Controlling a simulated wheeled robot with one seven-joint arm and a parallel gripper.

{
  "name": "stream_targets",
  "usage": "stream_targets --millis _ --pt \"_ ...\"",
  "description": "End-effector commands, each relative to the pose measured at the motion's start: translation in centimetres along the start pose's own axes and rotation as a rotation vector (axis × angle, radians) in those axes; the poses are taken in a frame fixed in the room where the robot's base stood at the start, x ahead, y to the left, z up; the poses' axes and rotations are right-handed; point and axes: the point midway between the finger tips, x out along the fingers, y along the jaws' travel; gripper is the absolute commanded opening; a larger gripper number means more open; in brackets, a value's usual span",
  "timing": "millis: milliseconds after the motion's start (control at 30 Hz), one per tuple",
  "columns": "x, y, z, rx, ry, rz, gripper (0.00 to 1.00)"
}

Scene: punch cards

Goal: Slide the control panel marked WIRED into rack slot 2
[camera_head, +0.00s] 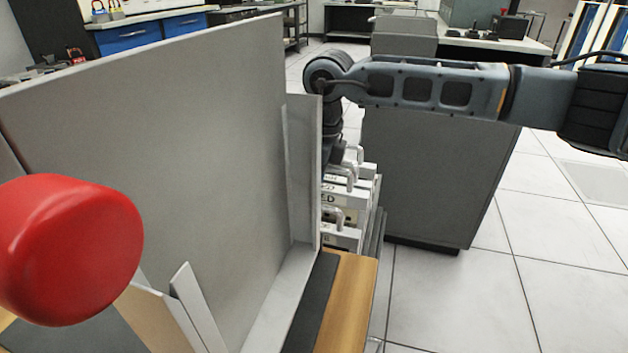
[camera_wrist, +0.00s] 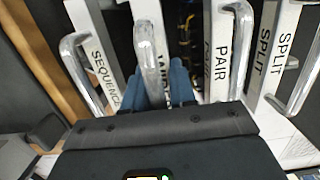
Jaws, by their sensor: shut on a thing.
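The WIRED panel (camera_wrist: 143,14) is white with a metal loop handle (camera_wrist: 147,55), and its label is partly covered by my gripper. My gripper (camera_wrist: 170,85) is shut on this handle in the wrist view. The panel stands between the SEQUENCE panel (camera_wrist: 95,52) on the left and a dark gap on the right, with the PAIR panel (camera_wrist: 222,60) beyond that. In the head view, a label ending in ED (camera_head: 328,197) shows among the racked panels. My gripper is mostly hidden there behind a large grey plate. I cannot read any slot number or tell how deep the panel sits.
A large grey plate (camera_head: 190,130) and a red knob (camera_head: 70,250) block the left of the head view. A grey cabinet (camera_head: 430,180) stands behind the rack; floor at right is clear.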

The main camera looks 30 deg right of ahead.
Motion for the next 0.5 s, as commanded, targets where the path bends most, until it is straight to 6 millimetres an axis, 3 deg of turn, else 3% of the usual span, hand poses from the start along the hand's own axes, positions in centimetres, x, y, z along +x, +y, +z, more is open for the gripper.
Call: stream_targets --millis 500 --pt "2.0 -0.1 -0.2 0.0 -0.003 -0.002 0.0"
